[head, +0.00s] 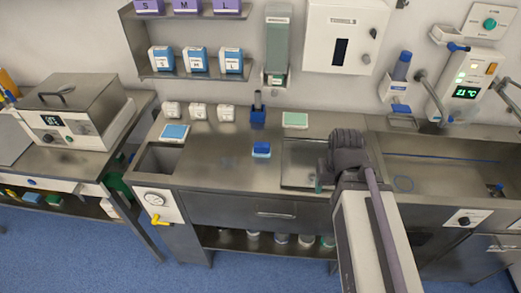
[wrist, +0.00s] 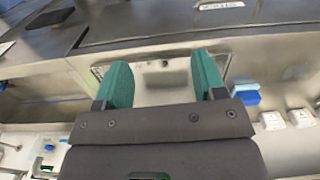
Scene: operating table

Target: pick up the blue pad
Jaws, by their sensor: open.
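A small blue pad (head: 261,148), dark blue above and paler blue below, lies on the steel counter left of the recessed basin. What looks like the same pad shows right of the fingers in the wrist view (wrist: 245,96). A flat light-blue pad on a white base (head: 174,131) lies further left, beside the counter's opening. My gripper (wrist: 161,78) has green fingers spread apart with nothing between them. In the head view my gripper (head: 323,178) is above the basin, right of the blue pad and apart from it; my own arm partly hides it.
A blue holder (head: 258,118) stands behind the pad. Several white boxes (head: 198,111) line the counter's back, and a pale green pad (head: 295,120) lies right of the holder. A sink (head: 440,172) is at right. The counter around the blue pad is clear.

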